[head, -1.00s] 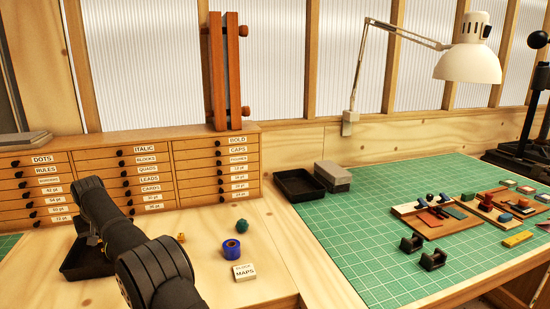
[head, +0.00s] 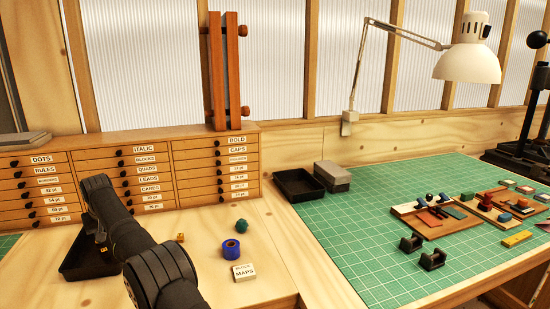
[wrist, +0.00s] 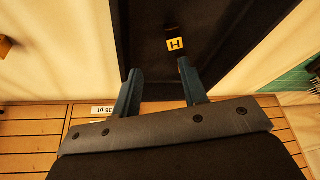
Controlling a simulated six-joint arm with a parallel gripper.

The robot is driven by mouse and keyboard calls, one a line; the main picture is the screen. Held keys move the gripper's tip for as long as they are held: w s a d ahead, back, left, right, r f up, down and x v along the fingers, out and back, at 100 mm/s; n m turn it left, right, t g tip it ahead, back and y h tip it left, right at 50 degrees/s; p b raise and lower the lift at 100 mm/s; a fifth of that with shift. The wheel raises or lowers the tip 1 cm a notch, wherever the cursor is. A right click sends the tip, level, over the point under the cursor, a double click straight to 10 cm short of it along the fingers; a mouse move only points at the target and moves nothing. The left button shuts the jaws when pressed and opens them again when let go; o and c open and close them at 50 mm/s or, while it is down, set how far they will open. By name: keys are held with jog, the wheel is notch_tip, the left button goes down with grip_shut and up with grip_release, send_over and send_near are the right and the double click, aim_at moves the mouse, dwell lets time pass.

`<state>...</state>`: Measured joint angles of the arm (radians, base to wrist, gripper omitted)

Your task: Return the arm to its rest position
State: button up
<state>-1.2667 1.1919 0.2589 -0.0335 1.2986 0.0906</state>
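My black arm (head: 135,240) reaches over the left part of the wooden bench in the head view. The gripper itself is hidden behind the arm there. In the wrist view my gripper (wrist: 157,82) is open, its two blue-grey fingers apart with nothing between them. Beyond the fingertips lies a black tray (wrist: 215,35), with a yellow piece marked H (wrist: 174,44) in it, apart from the fingers. The tray also shows partly behind my arm in the head view (head: 75,268).
A blue roll (head: 231,250), a green piece (head: 242,226), a small brass piece (head: 180,237) and a MAPS block (head: 244,272) stand right of my arm. A drawer cabinet (head: 150,176) lies behind. A green mat (head: 350,235) with stamps and a lamp (head: 468,62) is at right.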

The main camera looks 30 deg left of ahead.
jog(key=w+d+r, duration=0.6)
jog(key=d, duration=0.1)
jog(key=w+d+f+m+t+h, duration=0.1)
jog(key=w+d+m, duration=0.3)
jog(key=d, duration=0.8)
jog(key=w+d+m+t, duration=0.15)
jog(key=w+d, duration=0.45)
jog(key=d, duration=0.6)
jog(key=s+a+f, duration=0.2)
jog(key=a+f, duration=0.1)
jog(key=a, duration=0.1)
jog(key=shift+s+a+g, duration=0.2)
jog(key=shift+s+g, duration=0.15)
jog(key=shift+m, duration=0.25)
